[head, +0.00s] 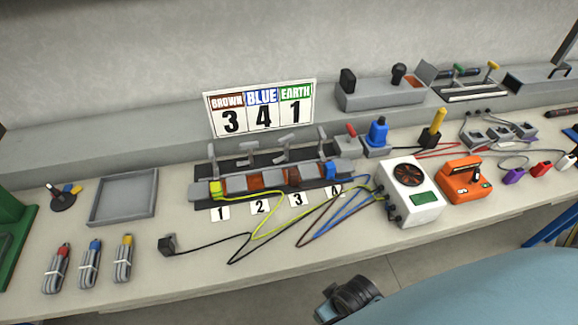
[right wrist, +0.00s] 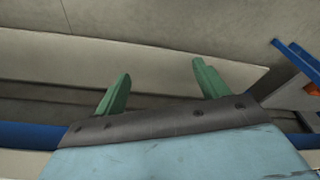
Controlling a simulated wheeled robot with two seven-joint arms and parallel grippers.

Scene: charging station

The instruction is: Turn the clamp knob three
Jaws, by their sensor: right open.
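The terminal block (head: 198,194) stands mid-bench in the head view, with a row of grey clamp knobs on stems behind it. The third clamp knob from the left (head: 286,142) stands behind the number card 3 (head: 297,199). A yellow-green wire end sits at position 1, a brown one by position 3 and a blue one at the right end; how firmly they are seated cannot be told. My right gripper (right wrist: 162,87), with green fingers, is open and empty in the right wrist view, away from the block. My left gripper is not in view.
A sign (head: 262,108) reads brown 3, blue 4, earth 1. A white fan unit (head: 412,192) and an orange device (head: 465,181) stand right of the block. Loose wires cross the bench in front. A grey tray (head: 126,222) and several cable bundles lie left.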

